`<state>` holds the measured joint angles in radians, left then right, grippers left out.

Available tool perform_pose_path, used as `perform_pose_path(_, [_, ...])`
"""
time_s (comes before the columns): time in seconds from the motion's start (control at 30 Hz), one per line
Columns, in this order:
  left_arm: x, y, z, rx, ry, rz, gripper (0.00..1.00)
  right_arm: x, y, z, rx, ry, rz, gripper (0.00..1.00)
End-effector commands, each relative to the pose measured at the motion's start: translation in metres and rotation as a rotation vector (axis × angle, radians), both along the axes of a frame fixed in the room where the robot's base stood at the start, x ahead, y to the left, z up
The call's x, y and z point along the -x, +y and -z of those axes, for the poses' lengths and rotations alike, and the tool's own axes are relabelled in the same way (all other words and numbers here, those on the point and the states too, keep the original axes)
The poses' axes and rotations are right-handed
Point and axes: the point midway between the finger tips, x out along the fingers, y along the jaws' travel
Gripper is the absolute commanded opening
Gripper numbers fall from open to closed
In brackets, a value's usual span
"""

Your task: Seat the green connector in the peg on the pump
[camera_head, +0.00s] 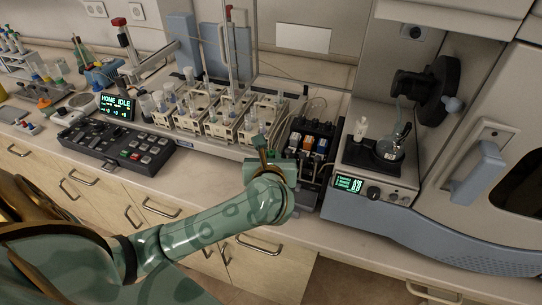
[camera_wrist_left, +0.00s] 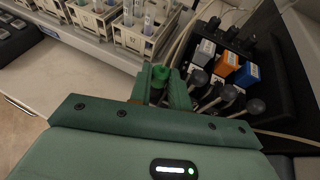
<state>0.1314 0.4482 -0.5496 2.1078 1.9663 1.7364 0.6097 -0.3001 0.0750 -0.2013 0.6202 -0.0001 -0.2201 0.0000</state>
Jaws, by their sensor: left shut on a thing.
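My left gripper (camera_head: 263,158) reaches in over the front of the bench. In the left wrist view, its fingers (camera_wrist_left: 162,86) are shut on the green connector (camera_wrist_left: 160,73), whose round top shows between them. The pump (camera_head: 313,142) is a black unit with grey, orange and blue blocks, just right of my gripper. In the left wrist view, the pump (camera_wrist_left: 245,50) is at the upper right, with dark round knobs in front. The connector is held apart from the blocks. I cannot make out the peg. My right gripper is not in view.
Racks of tubes (camera_head: 215,117) stand left of and behind the gripper. A black keypad (camera_head: 115,143) lies further left. A spectrometer (camera_head: 400,180) with a green display stands at the right. Thin pale tubing (camera_wrist_left: 187,38) runs beside the pump. Bare counter (camera_head: 205,182) lies in front.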

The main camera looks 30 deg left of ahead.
Motion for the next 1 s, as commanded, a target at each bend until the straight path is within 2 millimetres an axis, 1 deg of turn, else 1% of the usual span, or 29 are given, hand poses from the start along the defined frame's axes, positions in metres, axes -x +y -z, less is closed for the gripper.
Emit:
perform_pose_path(0.67, [0.000, 0.000, 0.017, 0.000, 0.001, -0.001, 0.00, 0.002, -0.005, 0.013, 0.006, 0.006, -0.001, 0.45])
perform_pose_path(0.7, [0.000, 0.000, 0.016, 0.001, 0.002, -0.001, 0.24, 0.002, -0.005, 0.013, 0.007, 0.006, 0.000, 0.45])
perform_pose_path(0.77, [0.000, 0.000, 0.016, 0.001, 0.002, 0.000, 0.41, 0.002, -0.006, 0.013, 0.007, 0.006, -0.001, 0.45])
perform_pose_path(0.8, [0.000, 0.000, 0.017, 0.001, 0.003, 0.000, 0.44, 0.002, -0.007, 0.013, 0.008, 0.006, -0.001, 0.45])
perform_pose_path(1.0, [0.001, -0.002, 0.017, 0.004, 0.005, 0.004, 0.44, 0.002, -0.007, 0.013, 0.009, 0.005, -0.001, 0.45])
